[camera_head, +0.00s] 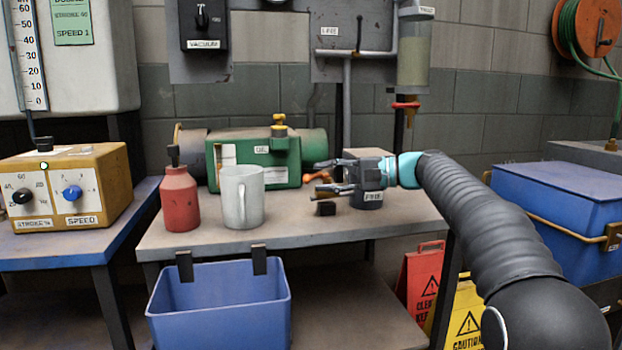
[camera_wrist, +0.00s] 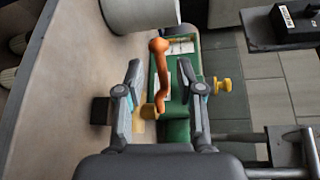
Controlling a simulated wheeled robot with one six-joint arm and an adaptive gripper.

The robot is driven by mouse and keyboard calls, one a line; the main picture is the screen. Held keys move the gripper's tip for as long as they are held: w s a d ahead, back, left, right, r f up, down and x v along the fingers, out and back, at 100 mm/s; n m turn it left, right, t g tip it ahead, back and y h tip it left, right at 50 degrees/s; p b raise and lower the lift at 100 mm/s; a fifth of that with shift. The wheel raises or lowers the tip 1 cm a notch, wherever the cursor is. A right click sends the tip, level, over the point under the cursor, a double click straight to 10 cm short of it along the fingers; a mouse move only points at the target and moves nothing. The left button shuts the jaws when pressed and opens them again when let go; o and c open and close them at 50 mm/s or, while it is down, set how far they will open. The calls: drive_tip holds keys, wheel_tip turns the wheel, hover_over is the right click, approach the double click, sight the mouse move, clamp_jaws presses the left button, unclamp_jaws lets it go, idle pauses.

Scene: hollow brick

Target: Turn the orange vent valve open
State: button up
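The orange valve handle (camera_head: 317,177) is on the right end of the green machine (camera_head: 272,163), which stands on the workbench. In the wrist view the orange handle (camera_wrist: 160,78) is a bent lever with a rounded knob at its far end. My gripper (camera_head: 324,178) is open, its fingers reaching left toward the handle. In the wrist view my gripper (camera_wrist: 160,70) has one finger on each side of the lever, with visible gaps and no clear contact. Part of the handle is hidden by the fingers in the head view.
A grey mug (camera_head: 242,197) and a red bottle (camera_head: 179,199) stand left on the bench (camera_head: 310,231). A small dark block (camera_head: 326,208) lies below the gripper, beside a dark labelled container (camera_head: 366,196). A blue bin (camera_head: 220,312) hangs at the front edge.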

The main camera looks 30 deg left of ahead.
drive_tip(key=v, duration=0.8)
